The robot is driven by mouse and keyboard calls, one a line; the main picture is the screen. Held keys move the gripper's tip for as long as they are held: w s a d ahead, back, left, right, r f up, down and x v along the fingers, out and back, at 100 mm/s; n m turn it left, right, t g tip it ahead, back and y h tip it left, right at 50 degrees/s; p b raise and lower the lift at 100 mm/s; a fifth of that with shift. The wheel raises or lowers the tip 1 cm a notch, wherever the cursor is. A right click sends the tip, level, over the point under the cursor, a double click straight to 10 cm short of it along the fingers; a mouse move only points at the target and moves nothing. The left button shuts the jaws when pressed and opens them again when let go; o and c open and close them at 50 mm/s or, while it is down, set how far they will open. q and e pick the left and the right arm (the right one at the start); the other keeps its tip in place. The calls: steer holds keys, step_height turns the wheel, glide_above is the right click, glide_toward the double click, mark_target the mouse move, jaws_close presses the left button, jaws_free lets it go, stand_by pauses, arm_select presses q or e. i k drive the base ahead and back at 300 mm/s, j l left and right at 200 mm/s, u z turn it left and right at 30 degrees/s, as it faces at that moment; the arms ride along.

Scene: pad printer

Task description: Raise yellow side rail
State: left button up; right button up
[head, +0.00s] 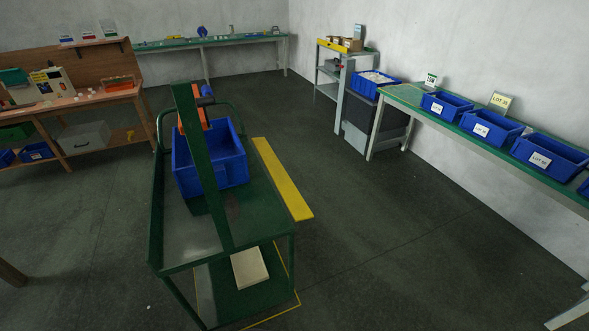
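The yellow side rail (282,178) is a long flat yellow bar along the right side of the green cart (262,212). It looks flat, roughly level with the cart's top deck, and does not stand above it. I cannot tell from this view how it is hinged. A green bar (201,165) slants up across the cart from its near edge. A blue bin (231,166) sits on the deck behind this bar, which hides part of it. Neither of my grippers is in view.
A pale box (249,267) is on the cart's lower shelf. A bench with blue lot bins (496,131) runs along the right wall. A wooden workbench (92,99) stands at the left. The floor (390,235) right of the cart is clear.

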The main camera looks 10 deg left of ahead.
mark_target(299, 210)
steer(key=i+j+z, duration=0.3)
steer(key=i, duration=0.15)
steer(key=i+j+z, duration=0.3)
steer(key=i, duration=0.15)
steer(key=l, duration=0.1)
